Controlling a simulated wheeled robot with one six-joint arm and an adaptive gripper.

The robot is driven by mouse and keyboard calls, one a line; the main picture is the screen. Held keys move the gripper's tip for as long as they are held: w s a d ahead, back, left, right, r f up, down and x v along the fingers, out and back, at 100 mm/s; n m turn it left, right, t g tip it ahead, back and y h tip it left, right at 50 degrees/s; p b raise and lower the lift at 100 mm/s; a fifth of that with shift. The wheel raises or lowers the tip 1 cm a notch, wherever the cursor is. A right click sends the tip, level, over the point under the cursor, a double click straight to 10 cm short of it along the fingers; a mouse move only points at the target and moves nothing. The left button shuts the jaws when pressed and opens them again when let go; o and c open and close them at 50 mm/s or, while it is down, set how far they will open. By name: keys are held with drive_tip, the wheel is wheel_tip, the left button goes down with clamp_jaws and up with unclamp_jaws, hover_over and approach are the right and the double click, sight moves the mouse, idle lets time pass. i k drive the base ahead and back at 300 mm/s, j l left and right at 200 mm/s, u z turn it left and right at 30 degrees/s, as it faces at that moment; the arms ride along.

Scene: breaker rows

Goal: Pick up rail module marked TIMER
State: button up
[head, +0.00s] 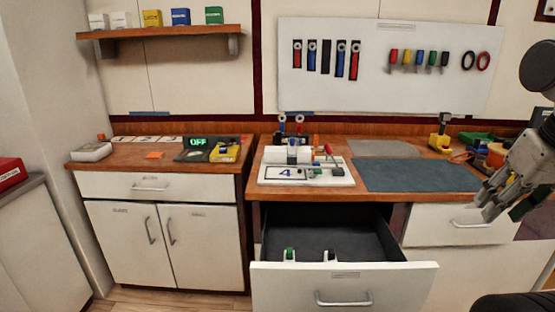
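Two small white modules stand in the open drawer (345,285): one with a green part (290,254) and one with a dark part (331,256). Their lower parts are hidden behind the drawer front, and I cannot read any marking, so I cannot tell whether either is TIMER. My gripper (484,207) hangs at the right, above and to the right of the drawer, well apart from the modules. Its fingers point down and left, look spread, and hold nothing that I can see.
A white board fixture (305,175) with levers stands on the counter above the drawer. A dark mat (415,174) lies to its right. A yellow device (225,152) and a green OFF display (198,142) sit on the left counter. Small boxes (152,18) line the shelf.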

sight(293, 147)
drive_tip(key=j+z, duration=0.1)
drive_tip(key=j, duration=0.4)
drive_tip(key=k+j, duration=0.1)
drive_tip(key=j, duration=0.4)
drive_tip(key=j+z, duration=0.15)
drive_tip(key=j, duration=0.4)
drive_tip(key=k+j, duration=0.15)
drive_tip(key=j, duration=0.3)
drive_tip(key=i+j+z, duration=0.1)
drive_tip(key=j, duration=0.25)
drive_tip(key=i+j, duration=0.2)
drive_tip(key=j, duration=0.15)
drive_tip(key=i+j+z, duration=0.15)
drive_tip(key=j, duration=0.2)
drive_tip(key=i+j+z, duration=0.1)
drive_tip(key=j, duration=0.25)
drive_tip(key=i+j, duration=0.5)
drive_tip(key=j, duration=0.15)
